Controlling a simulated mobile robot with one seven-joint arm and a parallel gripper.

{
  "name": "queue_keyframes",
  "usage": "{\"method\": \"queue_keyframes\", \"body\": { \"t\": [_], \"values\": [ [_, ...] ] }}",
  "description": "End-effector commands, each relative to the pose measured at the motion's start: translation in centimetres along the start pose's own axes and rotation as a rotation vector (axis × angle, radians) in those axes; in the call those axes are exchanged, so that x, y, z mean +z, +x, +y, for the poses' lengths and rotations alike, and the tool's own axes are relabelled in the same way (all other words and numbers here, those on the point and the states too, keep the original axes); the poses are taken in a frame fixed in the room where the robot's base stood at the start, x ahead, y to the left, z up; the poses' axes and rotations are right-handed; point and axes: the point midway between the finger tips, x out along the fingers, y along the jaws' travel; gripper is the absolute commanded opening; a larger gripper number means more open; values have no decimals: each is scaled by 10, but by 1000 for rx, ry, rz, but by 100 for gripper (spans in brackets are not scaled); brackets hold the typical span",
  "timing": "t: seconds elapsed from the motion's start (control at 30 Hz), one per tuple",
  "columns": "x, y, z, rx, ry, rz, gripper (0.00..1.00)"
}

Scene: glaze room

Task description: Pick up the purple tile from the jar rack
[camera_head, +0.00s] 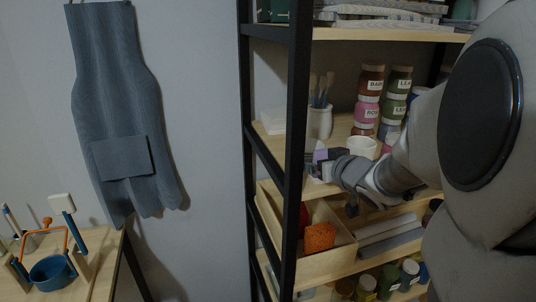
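The jar rack (292,120) is a shelf unit with black posts and pale wooden boards. A small purple piece (320,155), which looks like the purple tile, shows at the end of my gripper (321,160), at the front of the middle shelf. My arm reaches in from the right, and the gripper points left, behind the front post. The piece and the fingertips overlap in this view. It is too small to tell whether the fingers are closed on it or only beside it.
Stacked labelled jars (369,95), a white pot of brushes (320,118) and a white cup (362,147) stand close behind my gripper. Below is a wooden bin (325,268) with an orange sponge (320,238). An apron (120,110) hangs left.

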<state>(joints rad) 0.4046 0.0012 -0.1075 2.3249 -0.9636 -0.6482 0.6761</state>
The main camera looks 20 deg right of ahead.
Motion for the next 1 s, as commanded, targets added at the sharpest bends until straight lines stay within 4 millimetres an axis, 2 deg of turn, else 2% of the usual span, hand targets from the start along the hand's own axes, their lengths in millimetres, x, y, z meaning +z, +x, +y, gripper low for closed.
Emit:
{"method": "queue_keyframes", "body": {
  "t": [0.27,0.8,1.0],
  "values": [
    [0,0,0,0,0,0,98],
    [0,0,0,0,0,0,0],
    [-1,0,0,-1,0,1,0]
  ]
}}
